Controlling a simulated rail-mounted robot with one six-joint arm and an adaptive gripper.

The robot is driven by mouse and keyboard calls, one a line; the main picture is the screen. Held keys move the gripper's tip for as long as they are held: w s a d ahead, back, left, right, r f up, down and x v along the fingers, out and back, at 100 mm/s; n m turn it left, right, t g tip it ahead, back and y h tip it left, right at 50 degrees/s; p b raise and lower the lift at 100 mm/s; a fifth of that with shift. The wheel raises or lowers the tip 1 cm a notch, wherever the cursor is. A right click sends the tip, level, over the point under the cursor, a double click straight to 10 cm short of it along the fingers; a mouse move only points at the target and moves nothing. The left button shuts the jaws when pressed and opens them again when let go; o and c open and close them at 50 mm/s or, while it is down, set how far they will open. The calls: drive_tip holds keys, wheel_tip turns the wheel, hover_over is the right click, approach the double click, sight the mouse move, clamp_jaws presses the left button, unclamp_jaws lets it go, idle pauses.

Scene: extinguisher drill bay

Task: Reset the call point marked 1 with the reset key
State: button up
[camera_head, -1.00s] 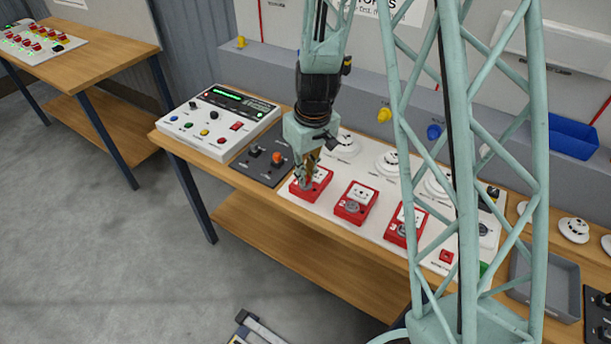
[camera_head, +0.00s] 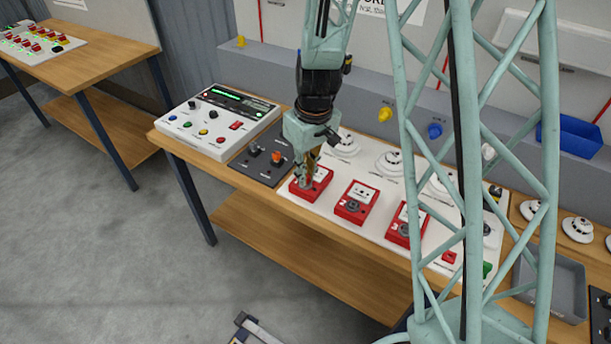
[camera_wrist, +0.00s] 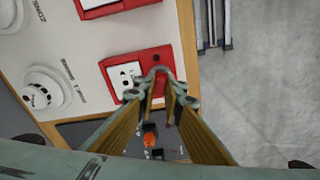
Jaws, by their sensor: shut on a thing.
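The call point marked 1 (camera_head: 318,176) is the leftmost of three red boxes on the white panel. In the wrist view its red housing (camera_wrist: 117,62) and white face (camera_wrist: 124,78) show just beyond my fingertips. My gripper (camera_head: 306,184) points down at the lower front of this box. In the wrist view my gripper (camera_wrist: 161,92) is shut on a small grey piece, the reset key (camera_wrist: 158,71), at the box's lower edge. Most of the key is hidden by the fingers, so its seating and turn cannot be told.
Two more red call points (camera_head: 357,202) (camera_head: 406,224) stand to the right, with white detectors (camera_head: 390,162) behind. A dark switch plate (camera_head: 262,160) and a white control panel (camera_head: 218,120) lie left. A grey tray (camera_head: 553,285) is at the right.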

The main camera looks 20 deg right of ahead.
drive_tip(key=shift+n+b, duration=0.8)
drive_tip(key=shift+b, duration=0.7)
idle(0.3)
